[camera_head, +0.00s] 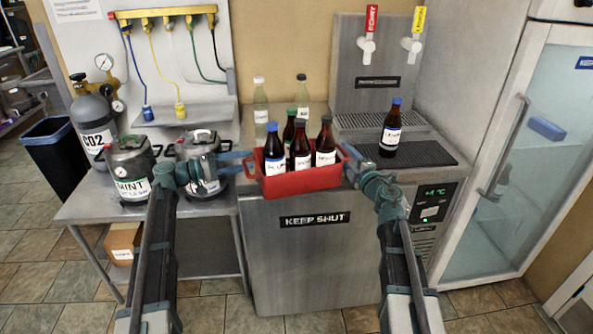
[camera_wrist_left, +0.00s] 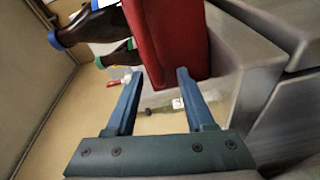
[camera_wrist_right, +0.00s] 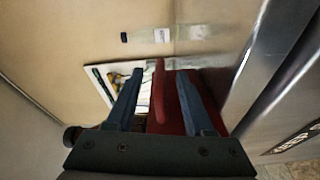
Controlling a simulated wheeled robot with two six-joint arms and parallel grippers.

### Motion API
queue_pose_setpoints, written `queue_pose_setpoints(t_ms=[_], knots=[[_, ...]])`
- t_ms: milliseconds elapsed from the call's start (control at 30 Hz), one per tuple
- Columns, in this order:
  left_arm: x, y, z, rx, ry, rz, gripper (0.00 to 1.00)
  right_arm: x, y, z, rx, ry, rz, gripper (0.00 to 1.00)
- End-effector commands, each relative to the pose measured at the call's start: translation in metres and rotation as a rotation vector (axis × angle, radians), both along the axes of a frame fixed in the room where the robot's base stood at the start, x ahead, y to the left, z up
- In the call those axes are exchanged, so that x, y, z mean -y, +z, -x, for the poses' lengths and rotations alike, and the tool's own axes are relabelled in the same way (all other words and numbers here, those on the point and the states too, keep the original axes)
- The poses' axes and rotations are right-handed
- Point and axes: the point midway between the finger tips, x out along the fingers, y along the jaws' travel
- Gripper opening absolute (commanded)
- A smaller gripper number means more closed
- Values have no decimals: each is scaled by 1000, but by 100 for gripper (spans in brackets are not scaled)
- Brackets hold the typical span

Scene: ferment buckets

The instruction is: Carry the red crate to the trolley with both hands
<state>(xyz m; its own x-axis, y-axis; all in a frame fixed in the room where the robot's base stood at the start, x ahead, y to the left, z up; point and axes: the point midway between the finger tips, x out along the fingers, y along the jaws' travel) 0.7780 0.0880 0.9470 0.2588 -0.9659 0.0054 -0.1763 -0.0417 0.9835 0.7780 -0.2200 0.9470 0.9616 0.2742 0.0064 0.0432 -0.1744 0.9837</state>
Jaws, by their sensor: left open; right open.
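The red crate (camera_head: 300,182) stands on the steel counter and holds several dark bottles, among them a blue-capped one (camera_head: 274,150). My left gripper (camera_head: 243,163) is open at the crate's left end. In the left wrist view the crate's red wall (camera_wrist_left: 170,40) lies just beyond and between the fingertips, with no clear grip. My right gripper (camera_head: 350,160) is open at the crate's right end. In the right wrist view the crate's red handle (camera_wrist_right: 158,95) shows between the spread fingers. I cannot pick out a trolley for certain.
Two clear bottles (camera_head: 260,100) stand behind the crate. Kegs (camera_head: 130,170) and a CO2 cylinder (camera_head: 95,120) stand on the steel table at left. A glass-door fridge (camera_head: 510,160) is at right.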

Motion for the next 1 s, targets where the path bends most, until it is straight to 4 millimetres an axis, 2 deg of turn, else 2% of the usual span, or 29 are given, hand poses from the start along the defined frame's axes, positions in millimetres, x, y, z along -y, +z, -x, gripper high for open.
queue_pose_setpoints(t_ms=[67, 367, 1000], knots=[[0, 0, 0, 0, 0, 0, 54, 0, 0, 0, 0, 0, 0, 53], [0, 0, 0, 0, 0, 0, 2, 0, 0, 0, 0, 0, 0, 1], [0, -1, 0, 0, 0, -4, 0, 1, 0, 0, 0, -2, -3, 0]])
